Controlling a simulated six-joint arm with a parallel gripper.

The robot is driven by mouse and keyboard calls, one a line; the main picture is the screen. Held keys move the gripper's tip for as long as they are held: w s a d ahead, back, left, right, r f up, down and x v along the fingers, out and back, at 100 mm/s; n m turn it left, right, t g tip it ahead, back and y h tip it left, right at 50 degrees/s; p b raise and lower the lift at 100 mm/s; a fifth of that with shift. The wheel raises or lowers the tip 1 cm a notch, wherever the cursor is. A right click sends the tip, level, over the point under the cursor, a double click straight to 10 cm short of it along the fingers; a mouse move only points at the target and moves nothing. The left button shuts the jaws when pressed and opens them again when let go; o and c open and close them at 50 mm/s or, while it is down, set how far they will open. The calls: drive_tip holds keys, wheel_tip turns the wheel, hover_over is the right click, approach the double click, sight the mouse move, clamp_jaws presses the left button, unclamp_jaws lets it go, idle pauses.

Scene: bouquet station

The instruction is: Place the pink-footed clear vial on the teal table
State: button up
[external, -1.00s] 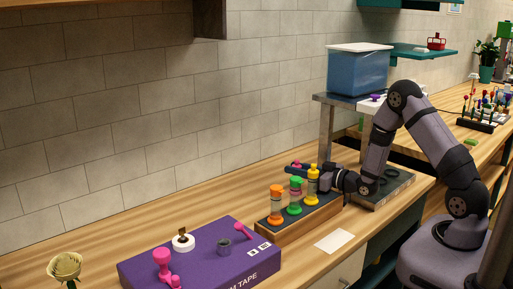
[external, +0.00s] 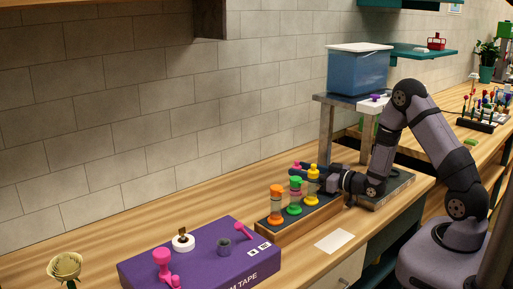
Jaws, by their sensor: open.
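A vial with a pink top (external: 297,164) stands at the back of the wooden rack (external: 290,235). Only its top shows; its body and foot are hidden behind the other vials and my gripper, so I cannot tell whether it is clear. My gripper (external: 301,167) is open at this pink top, with its dark fingers level and reaching left over the rack. I cannot tell whether they touch it. A teal wall shelf (external: 425,51) at the upper right bears a red object; I cannot make out another clearly teal table surface.
A purple box (external: 205,262) with pink pieces lies at the front left. A metal stand (external: 326,130) carries a blue tub (external: 357,73). A white card (external: 334,241) lies right of the rack.

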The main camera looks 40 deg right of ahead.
drive_tip(key=p+v, duration=0.6)
drive_tip(key=v, duration=0.3)
drive_tip(key=shift+s+d, duration=0.1)
drive_tip(key=shift+s, duration=0.25)
drive_tip(key=shift+s+p, duration=0.1)
drive_tip(key=shift+p, duration=0.2)
